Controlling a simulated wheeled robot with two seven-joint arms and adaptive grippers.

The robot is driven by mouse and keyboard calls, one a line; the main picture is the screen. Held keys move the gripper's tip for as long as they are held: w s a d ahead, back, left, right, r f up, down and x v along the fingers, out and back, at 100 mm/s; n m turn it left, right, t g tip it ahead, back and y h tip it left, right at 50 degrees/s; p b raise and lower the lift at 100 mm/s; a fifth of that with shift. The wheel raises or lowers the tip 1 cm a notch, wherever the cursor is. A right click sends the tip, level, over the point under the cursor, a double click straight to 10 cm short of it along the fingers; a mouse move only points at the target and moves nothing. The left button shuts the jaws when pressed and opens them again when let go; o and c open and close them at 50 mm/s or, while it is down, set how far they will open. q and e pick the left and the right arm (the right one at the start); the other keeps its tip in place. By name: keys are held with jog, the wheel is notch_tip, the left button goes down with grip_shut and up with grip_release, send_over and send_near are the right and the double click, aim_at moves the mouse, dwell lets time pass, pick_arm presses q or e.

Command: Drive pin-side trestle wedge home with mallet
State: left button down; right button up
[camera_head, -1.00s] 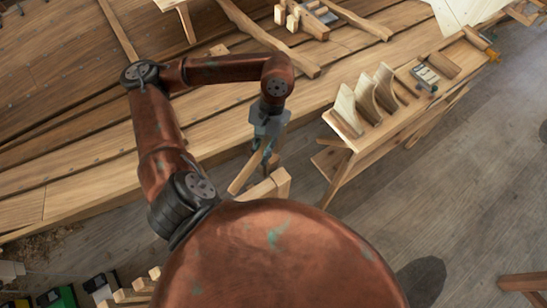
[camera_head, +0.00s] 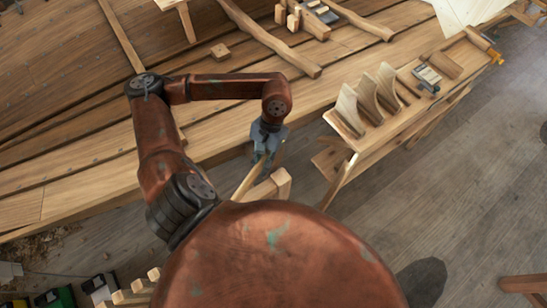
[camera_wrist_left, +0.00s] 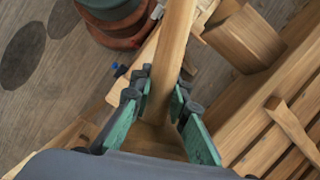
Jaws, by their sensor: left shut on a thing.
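My left gripper (camera_head: 266,158) is shut on a wooden handle (camera_head: 245,182), which I take for the mallet's. In the left wrist view the handle (camera_wrist_left: 174,45) runs up between the green finger pads of the gripper (camera_wrist_left: 160,105). The mallet's head cannot be made out clearly. A squared wooden timber end (camera_head: 282,180) stands just right of the handle in the head view, possibly part of the trestle; my copper body hides what lies below it. I cannot pick out the pin-side wedge for certain. My right gripper is not in view.
The planked hull (camera_head: 80,195) fills the left and back. A bench (camera_head: 400,115) with upright curved wooden pieces (camera_head: 347,108) stands to the right. Open floor (camera_head: 450,190) lies at right.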

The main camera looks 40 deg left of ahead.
pick_arm(q)
notch_tip(320, 180, up, 8)
jog(key=shift+w+d, duration=0.1)
jog(key=shift+d, duration=0.2)
jog(key=shift+a+f, duration=0.15)
jog(key=shift+a, duration=0.15)
jog(key=shift+d+r, duration=0.15)
jog(key=shift+r, duration=0.25)
notch_tip(320, 180, up, 4)
jog(key=shift+r+p, duration=0.15)
jog(key=shift+p, duration=0.7)
jog(key=shift+w, duration=0.1)
